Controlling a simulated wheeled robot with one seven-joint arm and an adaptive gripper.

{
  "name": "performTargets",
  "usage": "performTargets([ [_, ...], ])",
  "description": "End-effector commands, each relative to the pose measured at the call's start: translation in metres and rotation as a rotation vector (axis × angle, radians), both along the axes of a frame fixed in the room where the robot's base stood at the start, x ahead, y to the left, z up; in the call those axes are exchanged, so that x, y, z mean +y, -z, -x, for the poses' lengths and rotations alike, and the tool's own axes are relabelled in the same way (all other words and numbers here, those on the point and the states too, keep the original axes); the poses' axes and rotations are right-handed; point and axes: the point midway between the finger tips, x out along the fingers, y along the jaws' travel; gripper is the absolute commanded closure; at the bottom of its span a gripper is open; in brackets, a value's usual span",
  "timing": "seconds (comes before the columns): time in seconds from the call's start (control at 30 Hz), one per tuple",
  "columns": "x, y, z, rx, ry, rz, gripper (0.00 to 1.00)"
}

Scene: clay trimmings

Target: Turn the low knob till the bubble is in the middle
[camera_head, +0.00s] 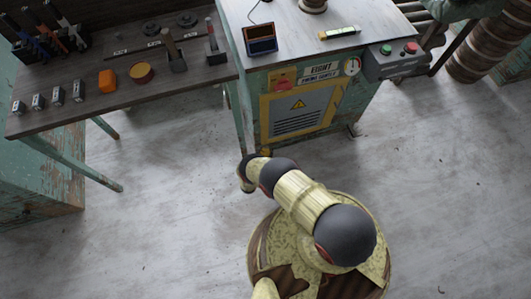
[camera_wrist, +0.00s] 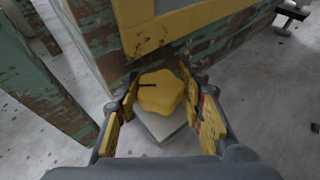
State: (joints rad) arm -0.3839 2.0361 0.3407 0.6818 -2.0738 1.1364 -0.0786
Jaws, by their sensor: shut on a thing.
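The low knob is a yellow, lobed knob (camera_wrist: 162,92) with a dark line on its top, in the middle of the wrist view. It sits above a pale grey block (camera_wrist: 165,127) at the foot of the green machine. My gripper (camera_wrist: 166,95) has one finger on each side of the knob and is shut on it. A yellow-green bar that looks like the level (camera_head: 339,32) lies on the machine's top (camera_head: 290,38) in the head view. Its bubble is too small to make out. In the head view my arm hides most of the gripper.
The machine's front has a yellow-framed vent panel (camera_head: 302,108). A box with green and red buttons (camera_head: 395,62) is at its right. A dark bench (camera_head: 200,82) with tools and small blocks stands at the left. A green leg (camera_wrist: 45,75) rises close left of my gripper.

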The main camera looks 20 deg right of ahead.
Motion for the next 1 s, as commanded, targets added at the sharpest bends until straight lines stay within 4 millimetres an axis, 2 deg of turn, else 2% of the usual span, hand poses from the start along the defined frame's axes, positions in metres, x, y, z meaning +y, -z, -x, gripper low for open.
performTargets([
  [0.1,0.0000,0.0000,0.0000,0.000,0.000,0.000,0.86],
  [0.53,0.0001,-0.0006,-0.0018,-0.004,0.123,-0.001,0.86],
  [0.87,0.0001,-0.0005,-0.0014,-0.002,0.134,-0.002,0.86],
  [0.9,0.0001,-0.0005,-0.0014,-0.002,0.134,-0.002,0.60],
  [1.0,0.0001,-0.0004,-0.0012,-0.002,0.134,-0.001,0.54],
])
